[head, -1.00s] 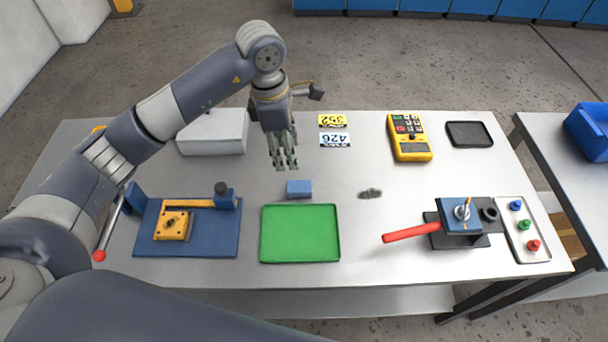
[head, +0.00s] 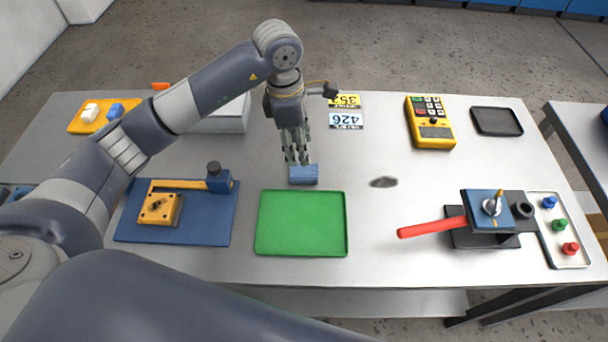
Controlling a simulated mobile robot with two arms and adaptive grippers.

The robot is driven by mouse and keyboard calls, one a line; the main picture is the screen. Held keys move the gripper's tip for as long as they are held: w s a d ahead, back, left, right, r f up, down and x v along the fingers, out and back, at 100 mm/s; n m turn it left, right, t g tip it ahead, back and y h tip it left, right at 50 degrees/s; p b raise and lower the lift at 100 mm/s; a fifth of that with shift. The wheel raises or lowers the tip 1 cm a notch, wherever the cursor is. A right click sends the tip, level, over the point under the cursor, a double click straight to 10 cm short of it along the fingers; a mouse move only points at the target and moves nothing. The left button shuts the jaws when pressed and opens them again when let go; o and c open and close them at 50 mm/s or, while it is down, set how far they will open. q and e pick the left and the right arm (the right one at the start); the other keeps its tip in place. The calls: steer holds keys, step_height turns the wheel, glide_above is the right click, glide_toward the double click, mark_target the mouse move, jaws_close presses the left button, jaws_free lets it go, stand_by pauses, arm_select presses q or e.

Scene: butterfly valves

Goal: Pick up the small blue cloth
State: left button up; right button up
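The small blue cloth (head: 303,175) lies on the metal table just behind the green tray (head: 301,223), as a small folded block. My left gripper (head: 297,160) points down at it from behind. Its fingertips are at the cloth's back edge; I cannot tell if they touch it. The fingers look close together, but whether a gap remains between them is unclear. My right gripper is not in view.
A blue board with a yellow block (head: 160,208) lies left of the tray. A valve with a red handle (head: 432,227) stands right. A grey lump (head: 383,182), yellow meter (head: 430,122), number plates (head: 346,120) and black tray (head: 497,121) are around. The table between cloth and lump is clear.

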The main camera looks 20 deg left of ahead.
arm_select(q)
glide_above(303, 170)
steer(key=f, duration=0.2)
steer(key=f+p, duration=0.1)
steer(key=f, duration=0.1)
steer(key=shift+s+a, duration=0.15)
steer(key=shift+a, duration=0.1)
steer(key=f+p, duration=0.2)
steer(key=f, duration=0.2)
steer(key=shift+d+f, duration=0.1)
steer(key=shift+d, duration=0.1)
steer(key=shift+w+f, duration=0.2)
steer(key=shift+f, duration=0.35)
steer(key=c, duration=0.5)
